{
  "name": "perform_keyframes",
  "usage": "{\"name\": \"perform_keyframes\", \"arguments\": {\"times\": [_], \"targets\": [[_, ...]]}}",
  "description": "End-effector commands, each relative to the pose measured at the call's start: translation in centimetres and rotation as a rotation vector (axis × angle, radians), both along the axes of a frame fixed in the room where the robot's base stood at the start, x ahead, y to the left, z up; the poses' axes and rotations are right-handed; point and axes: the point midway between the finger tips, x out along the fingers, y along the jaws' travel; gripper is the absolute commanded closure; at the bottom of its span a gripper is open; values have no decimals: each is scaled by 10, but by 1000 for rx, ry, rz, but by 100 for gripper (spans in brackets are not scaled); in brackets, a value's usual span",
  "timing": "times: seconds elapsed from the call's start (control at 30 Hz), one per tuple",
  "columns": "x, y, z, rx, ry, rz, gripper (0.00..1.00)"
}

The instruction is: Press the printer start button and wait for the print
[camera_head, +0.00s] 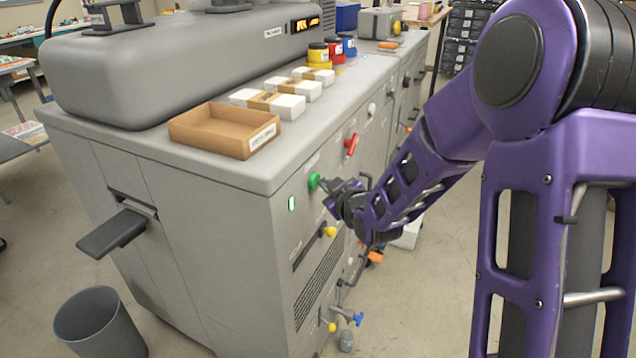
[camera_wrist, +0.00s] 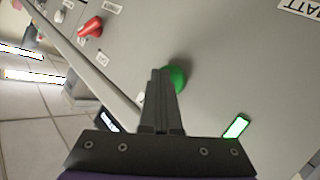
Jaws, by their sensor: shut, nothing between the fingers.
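The grey machine (camera_head: 200,215) has a green button (camera_head: 314,181) on its front panel. The green button also shows in the wrist view (camera_wrist: 178,78), partly hidden behind my fingertips. My gripper (camera_head: 326,185) is shut and empty, with its tips at the green button; I cannot tell if they touch it. It also shows in the wrist view (camera_wrist: 160,75). A small lit green-white indicator (camera_wrist: 236,126) sits on the panel near the button; in the head view it is a pale rectangle (camera_head: 292,203). No printed sheet shows in the tray (camera_head: 112,232) on the machine's left side.
A red knob (camera_head: 351,144) and a yellow knob (camera_head: 330,232) stick out of the same panel. A cardboard tray (camera_head: 224,130), white boxes (camera_head: 285,105) and several coloured jars (camera_head: 333,48) stand on top. A grey bin (camera_head: 100,325) stands on the floor.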

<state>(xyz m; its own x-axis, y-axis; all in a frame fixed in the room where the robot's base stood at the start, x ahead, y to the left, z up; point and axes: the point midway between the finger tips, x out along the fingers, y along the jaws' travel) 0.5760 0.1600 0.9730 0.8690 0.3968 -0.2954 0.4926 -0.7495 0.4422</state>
Motion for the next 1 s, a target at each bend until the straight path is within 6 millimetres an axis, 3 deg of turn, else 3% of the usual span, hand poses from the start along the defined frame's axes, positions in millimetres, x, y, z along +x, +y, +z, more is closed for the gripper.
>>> {"name": "perform_keyframes", "arguments": {"times": [0.23, 0.63, 1.0], "targets": [[-5, -12, 0, 0, -1, -1, 100], [-7, -17, 0, 0, -1, -1, 100], [-20, -50, 0, 0, 0, -4, 100]]}}
